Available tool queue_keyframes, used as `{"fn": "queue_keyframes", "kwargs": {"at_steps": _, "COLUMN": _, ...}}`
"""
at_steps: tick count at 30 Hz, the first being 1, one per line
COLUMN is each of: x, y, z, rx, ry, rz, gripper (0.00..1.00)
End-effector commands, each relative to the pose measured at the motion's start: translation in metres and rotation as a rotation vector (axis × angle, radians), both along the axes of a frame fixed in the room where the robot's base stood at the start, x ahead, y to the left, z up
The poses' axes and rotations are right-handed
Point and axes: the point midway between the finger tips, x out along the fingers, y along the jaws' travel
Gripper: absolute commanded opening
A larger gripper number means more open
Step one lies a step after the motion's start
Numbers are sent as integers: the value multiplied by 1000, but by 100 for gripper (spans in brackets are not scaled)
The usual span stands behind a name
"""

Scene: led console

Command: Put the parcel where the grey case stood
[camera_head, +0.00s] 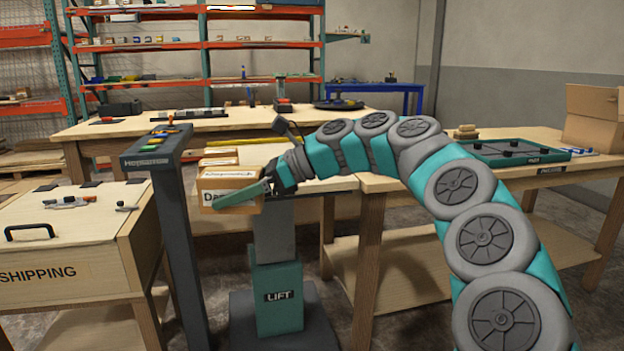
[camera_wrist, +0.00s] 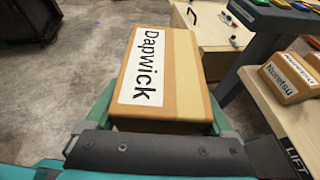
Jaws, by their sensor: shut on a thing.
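The parcel is a brown cardboard box (camera_head: 228,182) with a white label that reads Dapwick in the wrist view (camera_wrist: 182,75). My gripper (camera_head: 255,193) is shut on it, with a green finger across its near side in the head view. In the wrist view the two fingers of my gripper (camera_wrist: 160,115) lie along opposite sides of the box. The parcel is held up in front of the lift column, with floor visible beyond it in the wrist view. I cannot make out a grey case for certain, nor the spot where it stood.
A grey console (camera_head: 158,146) with coloured pieces stands left of the parcel. Further left is a wooden SHIPPING bench (camera_head: 75,255). Other parcels labelled Nuretsu (camera_wrist: 283,82) sit close by on the right. A dark tray (camera_head: 515,152) and open carton (camera_head: 595,118) occupy the right bench.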

Motion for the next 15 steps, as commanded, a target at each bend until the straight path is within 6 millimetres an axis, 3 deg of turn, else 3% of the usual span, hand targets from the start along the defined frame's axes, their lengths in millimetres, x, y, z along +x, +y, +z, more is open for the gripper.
{"fn": "queue_keyframes", "kwargs": {"at_steps": 8, "x": 31, "y": -47, "z": -28, "rx": -1, "ry": 0, "rz": -243, "gripper": 12}}
{"fn": "queue_keyframes", "kwargs": {"at_steps": 15, "x": 69, "y": -100, "z": -61, "rx": -2, "ry": 2, "rz": -531, "gripper": 12}}
